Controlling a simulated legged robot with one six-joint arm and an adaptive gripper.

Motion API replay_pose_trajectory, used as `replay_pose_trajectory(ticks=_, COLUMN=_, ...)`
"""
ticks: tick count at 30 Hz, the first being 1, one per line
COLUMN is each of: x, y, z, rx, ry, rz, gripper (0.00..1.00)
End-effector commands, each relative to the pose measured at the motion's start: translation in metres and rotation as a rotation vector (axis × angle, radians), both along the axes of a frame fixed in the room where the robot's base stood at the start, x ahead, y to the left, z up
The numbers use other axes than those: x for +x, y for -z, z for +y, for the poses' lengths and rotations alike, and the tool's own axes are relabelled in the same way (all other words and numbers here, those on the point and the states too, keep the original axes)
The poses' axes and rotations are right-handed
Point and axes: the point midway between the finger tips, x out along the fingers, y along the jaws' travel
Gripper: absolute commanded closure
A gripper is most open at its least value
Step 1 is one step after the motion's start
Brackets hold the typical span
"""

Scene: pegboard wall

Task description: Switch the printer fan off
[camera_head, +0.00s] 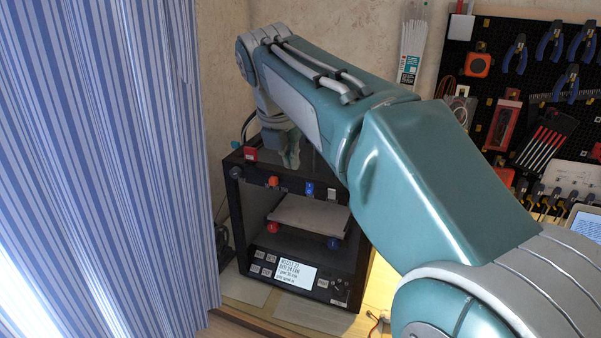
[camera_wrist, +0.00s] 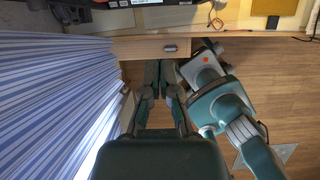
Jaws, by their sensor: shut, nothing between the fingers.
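The black 3D printer (camera_head: 240,235) stands on the bench against the wall in the head view. Its top front bar carries an orange part (camera_head: 272,181), a blue switch-like part (camera_head: 309,188) and a pale part (camera_head: 332,193). I cannot tell which is the fan switch or its position. A lit screen (camera_head: 296,272) with small text, including the word FAN, sits on the lower front. My gripper (camera_head: 291,150) points down at the printer's top front, shut and empty. In the wrist view its fingers (camera_wrist: 160,66) are together; the printer's lower edge (camera_wrist: 105,4) shows at the top.
A blue striped curtain (camera_head: 110,130) hangs close on the left. My arm covers the middle and right of the head view. A pegboard with tools (camera_head: 535,85) is at the right. A drawer (camera_wrist: 150,48) lies under the bench edge in the wrist view.

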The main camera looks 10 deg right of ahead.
Motion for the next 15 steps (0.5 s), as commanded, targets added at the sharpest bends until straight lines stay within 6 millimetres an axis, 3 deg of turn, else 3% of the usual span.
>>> replay_pose_trajectory(ticks=15, x=0.027, y=0.089, z=-0.023, rx=0.001, ry=0.003, rz=0.003, gripper=1.0)
